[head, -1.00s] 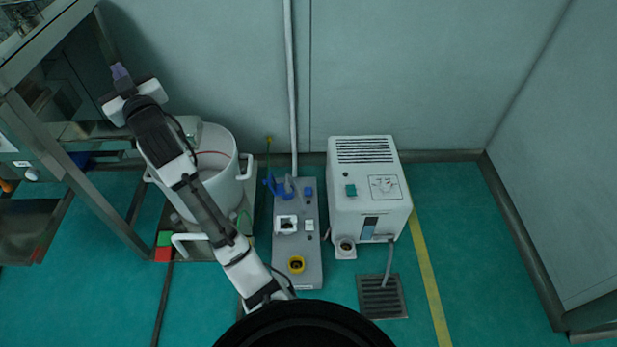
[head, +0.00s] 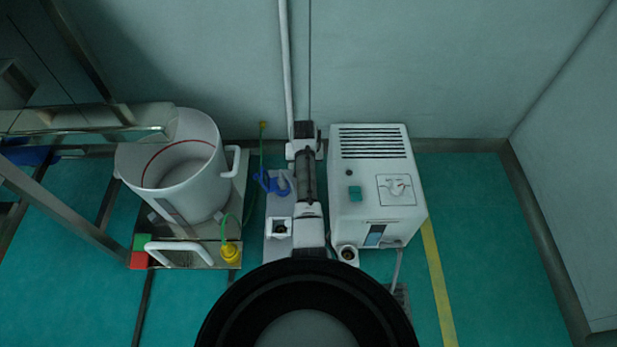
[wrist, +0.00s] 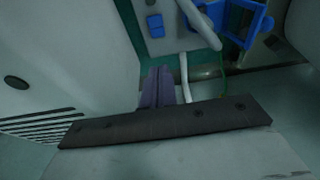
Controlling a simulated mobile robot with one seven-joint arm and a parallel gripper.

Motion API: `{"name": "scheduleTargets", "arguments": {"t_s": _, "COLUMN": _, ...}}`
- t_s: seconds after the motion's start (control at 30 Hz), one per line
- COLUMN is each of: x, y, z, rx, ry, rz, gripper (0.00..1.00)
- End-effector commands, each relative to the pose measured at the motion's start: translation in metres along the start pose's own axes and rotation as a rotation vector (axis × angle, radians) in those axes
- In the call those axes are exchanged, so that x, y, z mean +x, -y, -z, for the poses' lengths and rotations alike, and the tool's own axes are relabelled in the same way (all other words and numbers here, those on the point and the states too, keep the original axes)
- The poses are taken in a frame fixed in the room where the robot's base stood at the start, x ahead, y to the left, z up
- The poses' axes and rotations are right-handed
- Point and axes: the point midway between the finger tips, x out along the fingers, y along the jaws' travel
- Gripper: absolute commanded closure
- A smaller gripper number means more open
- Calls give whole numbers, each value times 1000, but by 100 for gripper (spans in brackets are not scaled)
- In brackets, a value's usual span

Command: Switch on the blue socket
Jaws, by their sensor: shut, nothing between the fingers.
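The blue socket (head: 270,181) is on a grey panel (head: 270,240) on the floor, with a grey plug-like piece at it. In the wrist view the blue socket (wrist: 258,22) is at the top right, with a pale grey cylinder in front of it. A small blue switch (wrist: 155,25) sits on the panel at the top middle of the wrist view; my arm hides it in the head view. My gripper (wrist: 158,72) has purple fingers that are closed together and empty, pointing towards the panel. They appear apart from the switch.
A white machine (head: 375,180) with a teal switch stands right of the panel. A large white pot (head: 205,180) and a yellow plug (head: 231,252) with a green cable are on the left. A vertical pipe (head: 284,60) runs down the wall behind.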

Motion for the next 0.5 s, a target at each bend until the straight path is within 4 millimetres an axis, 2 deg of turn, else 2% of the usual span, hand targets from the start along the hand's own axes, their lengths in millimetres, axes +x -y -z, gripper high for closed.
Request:
{"name": "scheduleTargets", "arguments": {"t_s": 0.13, "x": 9, "y": -7, "z": -11, "rx": 16, "ry": 41, "rz": -1, "gripper": 100}}
{"name": "scheduleTargets", "arguments": {"t_s": 0.5, "x": 12, "y": -7, "z": -11, "rx": 15, "ry": 41, "rz": -1, "gripper": 100}}
